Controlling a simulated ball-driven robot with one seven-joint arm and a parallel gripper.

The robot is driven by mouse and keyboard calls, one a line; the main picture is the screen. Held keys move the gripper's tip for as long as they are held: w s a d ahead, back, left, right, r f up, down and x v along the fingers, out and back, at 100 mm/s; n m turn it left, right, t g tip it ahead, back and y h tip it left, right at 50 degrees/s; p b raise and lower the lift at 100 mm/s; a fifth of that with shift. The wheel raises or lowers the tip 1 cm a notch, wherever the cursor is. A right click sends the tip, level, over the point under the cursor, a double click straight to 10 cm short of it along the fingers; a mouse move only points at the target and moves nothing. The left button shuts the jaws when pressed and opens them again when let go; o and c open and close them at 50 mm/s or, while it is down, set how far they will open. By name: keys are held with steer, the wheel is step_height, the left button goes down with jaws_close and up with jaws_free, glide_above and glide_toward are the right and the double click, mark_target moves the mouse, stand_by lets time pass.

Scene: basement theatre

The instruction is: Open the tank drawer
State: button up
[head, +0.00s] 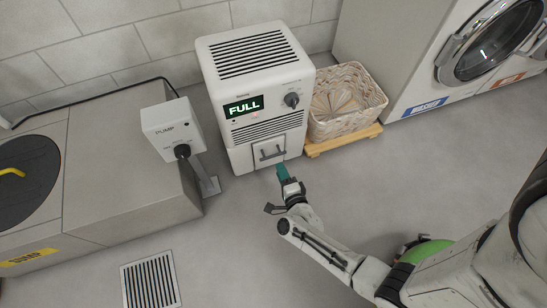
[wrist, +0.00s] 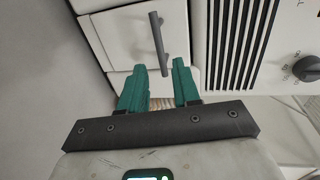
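The tank drawer (head: 263,154) is the low front panel of a white dehumidifier (head: 250,75) whose green display reads FULL. It looks closed. Its dark bar handle (head: 271,153) sits on the drawer front. In the wrist view the handle (wrist: 158,43) stands on the white drawer front (wrist: 113,37), beyond my fingertips and between their lines. My gripper (head: 283,174) has teal fingers and is just in front of and below the handle. In the wrist view my gripper (wrist: 159,72) is open, with a gap between the fingers and nothing held.
A wicker basket (head: 345,105) on a low wooden stand (head: 340,141) is right of the dehumidifier. A grey pump box (head: 170,128) on a post stands left. A washer (head: 490,45) is at upper right. A floor drain (head: 150,283) lies at lower left. Floor before the drawer is clear except my arm.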

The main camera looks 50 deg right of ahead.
mark_target(274, 155)
steer(key=shift+b+x, duration=1.4)
steer(key=shift+x, duration=2.8)
steer(key=shift+c, duration=0.2)
jaws_close()
